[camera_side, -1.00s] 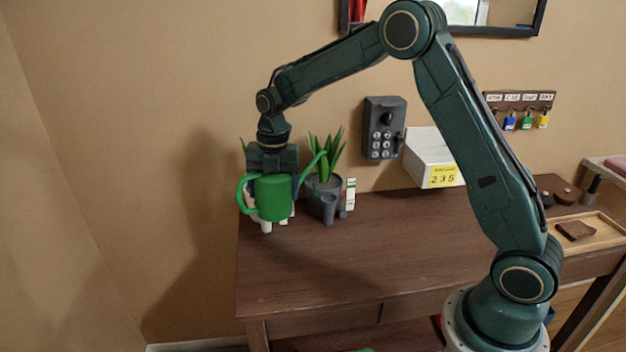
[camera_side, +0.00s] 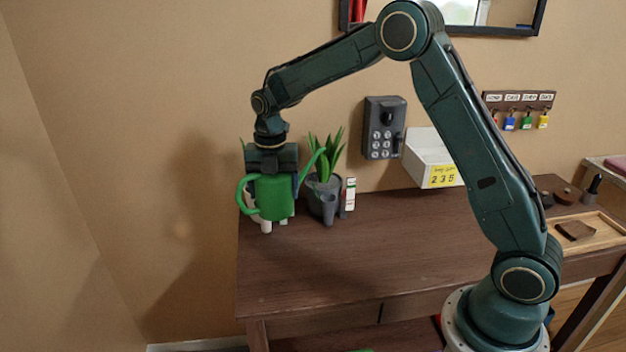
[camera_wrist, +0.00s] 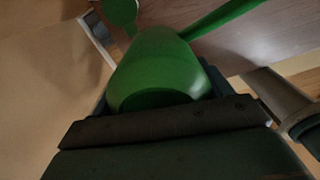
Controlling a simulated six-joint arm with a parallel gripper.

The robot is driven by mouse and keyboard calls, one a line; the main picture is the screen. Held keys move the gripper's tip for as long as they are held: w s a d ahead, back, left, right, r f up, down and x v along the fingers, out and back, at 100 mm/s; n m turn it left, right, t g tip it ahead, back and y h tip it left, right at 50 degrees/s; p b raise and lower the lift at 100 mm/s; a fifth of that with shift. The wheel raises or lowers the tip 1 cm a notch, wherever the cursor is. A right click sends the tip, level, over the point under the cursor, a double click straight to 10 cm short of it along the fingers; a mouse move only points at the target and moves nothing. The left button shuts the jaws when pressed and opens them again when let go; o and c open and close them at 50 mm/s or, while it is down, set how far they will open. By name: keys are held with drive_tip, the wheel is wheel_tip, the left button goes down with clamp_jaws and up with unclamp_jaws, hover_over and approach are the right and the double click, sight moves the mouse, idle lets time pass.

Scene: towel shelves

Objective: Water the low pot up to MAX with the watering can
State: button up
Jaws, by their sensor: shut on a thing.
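A green watering can (camera_side: 272,199) is held upright by my gripper (camera_side: 272,172) at the left end of the table, its handle to the left and its spout to the right. My gripper is shut on the can from above. The can also fills the middle of the wrist view (camera_wrist: 158,70). A grey pot (camera_side: 322,192) with a spiky green plant (camera_side: 330,158) stands right of the can; the spout tip is in front of its leaves in the side view. A white strip gauge (camera_side: 350,194) stands beside this pot. Another pale pot behind the can is mostly hidden.
The brown table (camera_side: 340,270) is clear in front. A dark keypad box (camera_side: 384,128) hangs on the wall. A wooden tray (camera_side: 590,235) lies at the right.

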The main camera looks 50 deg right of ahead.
wheel_tip(320, 180, up, 5)
drive_tip(key=shift+r, duration=0.1)
wheel_tip(320, 180, down, 6)
drive_tip(key=shift+f, duration=0.1)
idle(0.7)
drive_tip(key=shift+r+t+y, duration=0.3)
drive_tip(key=shift+r+y, duration=0.4)
drive_tip(key=shift+y, duration=0.3)
drive_tip(key=shift+d+f+t+y, duration=0.1)
drive_tip(key=shift+f+t+y, duration=0.1)
drive_tip(key=shift+y, duration=0.5)
drive_tip(key=shift+f+t+y, duration=0.1)
drive_tip(key=shift+t+y, duration=0.1)
drive_tip(key=shift+y, duration=0.5)
